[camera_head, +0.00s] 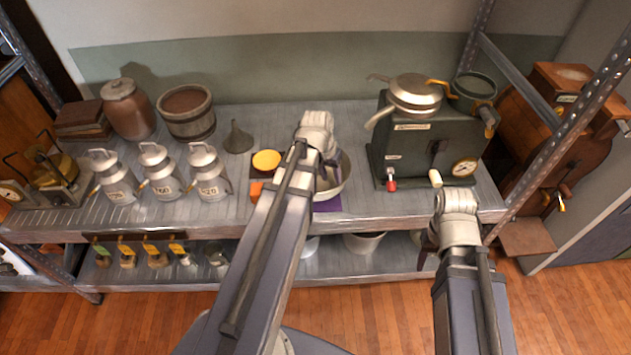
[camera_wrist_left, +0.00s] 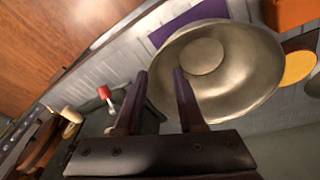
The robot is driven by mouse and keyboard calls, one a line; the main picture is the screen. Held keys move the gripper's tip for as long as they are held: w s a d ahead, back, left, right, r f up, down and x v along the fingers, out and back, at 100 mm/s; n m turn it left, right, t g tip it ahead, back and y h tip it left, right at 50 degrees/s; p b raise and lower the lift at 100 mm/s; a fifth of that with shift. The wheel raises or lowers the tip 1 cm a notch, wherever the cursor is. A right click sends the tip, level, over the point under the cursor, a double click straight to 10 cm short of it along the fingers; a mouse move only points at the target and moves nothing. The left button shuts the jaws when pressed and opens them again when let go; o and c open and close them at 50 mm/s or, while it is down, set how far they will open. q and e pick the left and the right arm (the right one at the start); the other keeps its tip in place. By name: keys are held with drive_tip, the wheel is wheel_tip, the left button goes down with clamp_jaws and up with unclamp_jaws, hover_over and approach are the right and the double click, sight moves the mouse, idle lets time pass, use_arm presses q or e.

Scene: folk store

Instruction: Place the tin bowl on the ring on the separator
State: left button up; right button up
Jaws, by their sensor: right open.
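The tin bowl (camera_head: 333,187) sits on a purple cloth (camera_head: 327,206) on the shelf top, partly hidden by my left arm. In the left wrist view the bowl (camera_wrist_left: 247,68) is seen from above and looks empty. My left gripper (camera_wrist_left: 155,80) is open, with one finger over the bowl and the other outside its rim; contact cannot be told. The separator (camera_head: 437,150) is a dark green box to the right, with a metal pan (camera_head: 415,93) and a dark round vessel (camera_head: 474,88) on top. I cannot make out the ring clearly. My right gripper (camera_head: 432,242) is open in front of the shelf, mostly hidden.
Milk cans (camera_head: 161,172), a funnel (camera_head: 238,138), a yellow disc (camera_head: 266,161) and an orange block (camera_head: 256,190) stand left of the bowl. A metal post (camera_head: 560,130) rises right of the separator.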

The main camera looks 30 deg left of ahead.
use_arm(q)
drive_tip(key=a+n, duration=0.1)
drive_tip(key=a, duration=0.5)
drive_tip(key=a+n+t+b, duration=0.1)
drive_tip(key=a, duration=0.5)
drive_tip(key=w+a+n+t, duration=0.1)
drive_tip(key=a, duration=0.4)
drive_tip(key=shift+a+f+y, duration=0.25)
drive_tip(key=shift+a+y, duration=0.05)
drive_tip(key=shift+a, duration=0.1)
drive_tip(key=shift+b+x, duration=1.4)
drive_tip(key=shift+b, duration=0.05)
drive_tip(key=b+x, duration=0.5)
drive_tip(key=shift+s+f, duration=0.25)
drive_tip(key=shift+s, duration=0.05)
drive_tip(key=shift+r, duration=0.1)
drive_tip(key=shift+c, duration=0.2)
clamp_jaws()
